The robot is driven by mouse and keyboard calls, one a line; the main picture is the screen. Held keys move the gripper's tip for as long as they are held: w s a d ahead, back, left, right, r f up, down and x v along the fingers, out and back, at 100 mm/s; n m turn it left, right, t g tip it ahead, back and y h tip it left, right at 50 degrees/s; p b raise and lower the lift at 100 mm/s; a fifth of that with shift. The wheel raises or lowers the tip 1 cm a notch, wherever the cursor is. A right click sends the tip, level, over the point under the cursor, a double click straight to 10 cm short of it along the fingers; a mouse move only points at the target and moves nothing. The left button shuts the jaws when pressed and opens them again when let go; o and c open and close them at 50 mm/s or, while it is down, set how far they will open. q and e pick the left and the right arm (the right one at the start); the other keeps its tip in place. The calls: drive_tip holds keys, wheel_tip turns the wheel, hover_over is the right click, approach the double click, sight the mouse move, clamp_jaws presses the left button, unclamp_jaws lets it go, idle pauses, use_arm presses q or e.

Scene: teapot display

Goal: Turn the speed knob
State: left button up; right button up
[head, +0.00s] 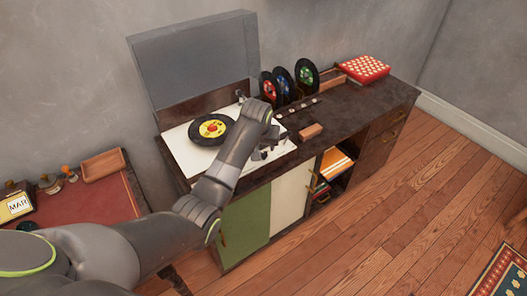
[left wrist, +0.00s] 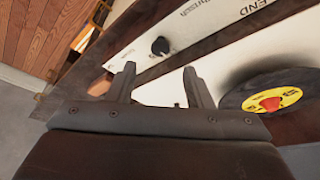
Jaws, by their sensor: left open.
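The record player's white deck (head: 178,147) has a raised grey lid and a black record with a yellow label (head: 213,128) on its platter. A small round black knob with a pale mark (left wrist: 160,46) stands on the white panel in the left wrist view; its lettering is too small to read, so I cannot confirm that it is the speed knob. My left gripper (head: 264,154) is over the deck's front right part. In the left wrist view its two fingers (left wrist: 160,70) are apart and empty, with the knob beyond their tips. In the head view my gripper and arm hide the knob.
Several upright records (head: 283,82) stand behind my gripper on the dark cabinet top (head: 355,115). A small wooden block (head: 311,131) lies to the right. A red patterned box (head: 364,68) sits at the far end. A red-topped table (head: 85,200) is at left.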

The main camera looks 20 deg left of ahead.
sight(264, 154)
use_arm(q)
drive_tip(key=shift+b+x, duration=0.3)
drive_tip(key=shift+x, duration=2.95)
drive_tip(key=c, duration=1)
